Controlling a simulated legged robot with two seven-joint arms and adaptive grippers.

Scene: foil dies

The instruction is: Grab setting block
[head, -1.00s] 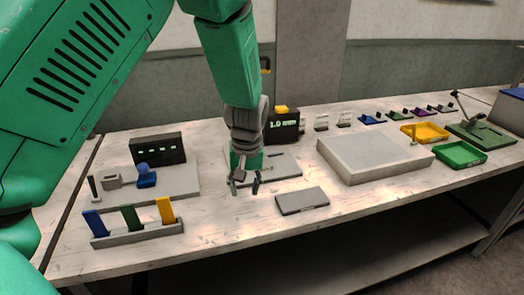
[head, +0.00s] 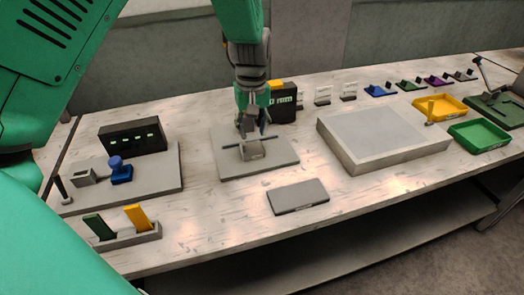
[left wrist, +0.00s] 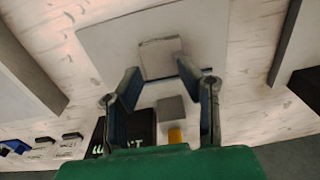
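A small light grey block (head: 252,149), which looks like the setting block, sits on a flat grey plate (head: 270,170) with a thin dark bar beside it. In the left wrist view the block (left wrist: 160,57) lies just ahead of the fingertips, roughly between their lines. My left gripper (head: 252,128) points down over the plate, just behind the block. In the left wrist view the fingers of the gripper (left wrist: 157,76) are spread with a gap between them and hold nothing. Contact with the block cannot be told. My right gripper is not in view.
A black display box (head: 285,103) stands close behind the plate. A large grey slab (head: 385,160) is to the right, and a flat grey tablet (head: 298,196) lies in front. A rack (head: 128,238) with green and yellow tabs is at front left.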

